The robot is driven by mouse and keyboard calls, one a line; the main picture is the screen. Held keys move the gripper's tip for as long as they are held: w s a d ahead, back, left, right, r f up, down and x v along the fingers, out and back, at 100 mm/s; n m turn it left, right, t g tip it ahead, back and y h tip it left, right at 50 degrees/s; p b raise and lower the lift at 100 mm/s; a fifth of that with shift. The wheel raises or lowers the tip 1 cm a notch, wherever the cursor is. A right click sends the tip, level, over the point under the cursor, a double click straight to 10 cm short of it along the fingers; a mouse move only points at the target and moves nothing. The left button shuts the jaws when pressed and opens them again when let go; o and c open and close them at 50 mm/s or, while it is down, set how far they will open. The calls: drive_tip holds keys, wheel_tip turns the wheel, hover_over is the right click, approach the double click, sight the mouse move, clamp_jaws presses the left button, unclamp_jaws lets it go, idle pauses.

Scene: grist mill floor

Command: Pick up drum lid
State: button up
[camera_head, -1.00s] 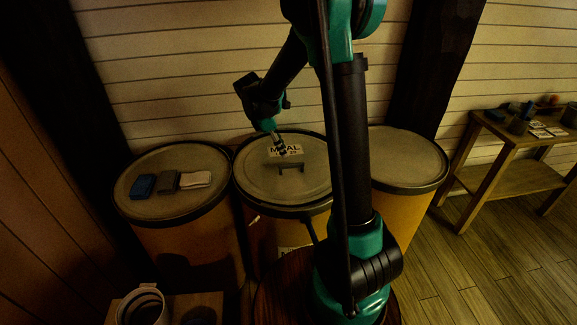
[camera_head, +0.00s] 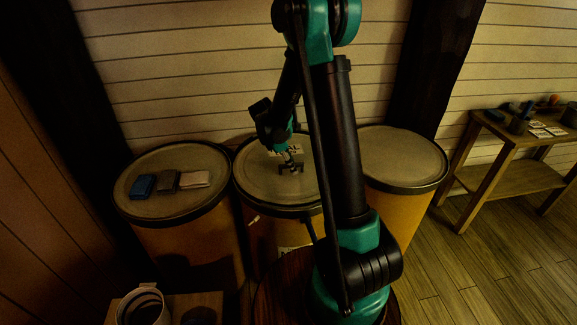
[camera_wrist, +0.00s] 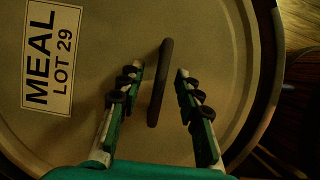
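The drum lid (camera_head: 262,187) is a round, dull tan disc with a dark rim on the middle drum. In the wrist view the lid (camera_wrist: 75,125) fills most of the picture, with a "MEAL LOT 29" label (camera_wrist: 50,55) and a dark bar handle (camera_wrist: 160,82). My gripper (camera_head: 290,165) is above the handle in the head view. In the wrist view my gripper (camera_wrist: 159,72) is open, with one finger on each side of the handle and a gap on both sides. Whether the fingers are down at handle height is hard to tell.
A drum on the left (camera_head: 150,205) carries a blue, a grey and a pale folded item. A drum on the right (camera_head: 405,150) has a bare top. A wooden table (camera_head: 505,135) with small things stands far right. A container (camera_head: 143,305) is at front left.

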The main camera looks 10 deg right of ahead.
drive_tip(key=shift+c, duration=0.3)
clamp_jaws()
drive_tip(key=shift+r, duration=0.1)
